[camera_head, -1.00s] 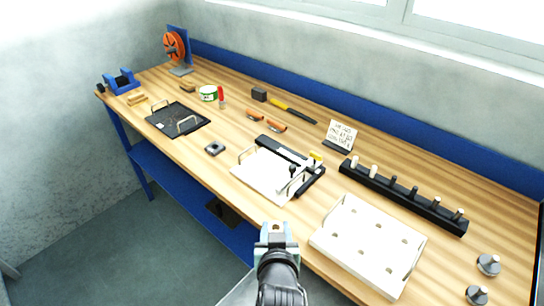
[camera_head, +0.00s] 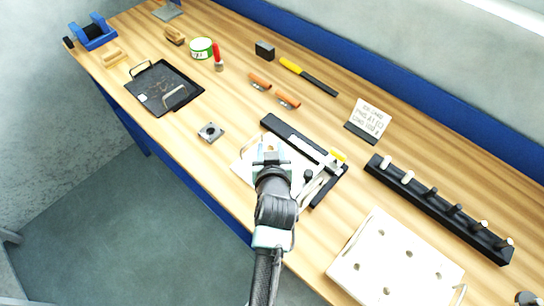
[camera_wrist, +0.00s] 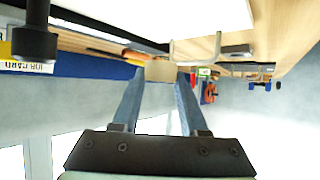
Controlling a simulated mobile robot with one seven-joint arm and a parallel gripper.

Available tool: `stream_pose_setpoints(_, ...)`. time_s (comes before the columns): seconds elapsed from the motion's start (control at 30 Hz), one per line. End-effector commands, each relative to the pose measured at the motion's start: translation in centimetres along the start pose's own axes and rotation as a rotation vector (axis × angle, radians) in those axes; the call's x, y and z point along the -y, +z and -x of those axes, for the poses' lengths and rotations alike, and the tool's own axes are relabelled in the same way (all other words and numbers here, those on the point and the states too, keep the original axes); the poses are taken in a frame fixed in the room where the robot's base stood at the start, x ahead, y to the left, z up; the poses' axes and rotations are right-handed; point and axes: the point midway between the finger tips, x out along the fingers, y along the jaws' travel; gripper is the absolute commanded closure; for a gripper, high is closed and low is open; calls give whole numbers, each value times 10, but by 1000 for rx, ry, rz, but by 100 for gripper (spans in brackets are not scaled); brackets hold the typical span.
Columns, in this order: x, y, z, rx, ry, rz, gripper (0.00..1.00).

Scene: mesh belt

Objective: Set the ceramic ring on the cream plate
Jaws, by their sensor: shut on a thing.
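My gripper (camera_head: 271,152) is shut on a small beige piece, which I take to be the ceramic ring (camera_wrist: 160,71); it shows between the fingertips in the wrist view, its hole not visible. In the head view my gripper covers part of a pale plate with wire handles (camera_head: 243,172) at mid-bench; whether the ring touches it I cannot tell. A second pale plate, with several dark-looking holes (camera_head: 385,255), lies at the lower right. I cannot tell by colour which of the two is the cream plate.
A black-framed tool with a yellow part (camera_head: 338,156) and dark knob (camera_wrist: 35,40) stands close to my gripper. A black peg rail (camera_head: 440,207) with some cream pieces is to the right. A black tray (camera_head: 150,97) and a small square block (camera_head: 211,131) lie left.

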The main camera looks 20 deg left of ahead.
Motion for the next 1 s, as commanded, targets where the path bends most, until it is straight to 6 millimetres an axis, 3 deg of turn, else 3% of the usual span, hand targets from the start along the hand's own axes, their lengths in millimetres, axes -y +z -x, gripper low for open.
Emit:
stream_pose_setpoints(0.4, 0, 43, -24, 0, -1, -1, 100)
stream_pose_setpoints(0.8, 0, 48, -26, -2, 0, 0, 100)
stream_pose_setpoints(0.83, 0, 46, -26, -1, 0, 0, 52)
stream_pose_setpoints(0.97, 0, 46, -25, -1, 0, 0, 28)
stream_pose_setpoints(1.0, 0, 46, -25, -1, 0, 0, 27)
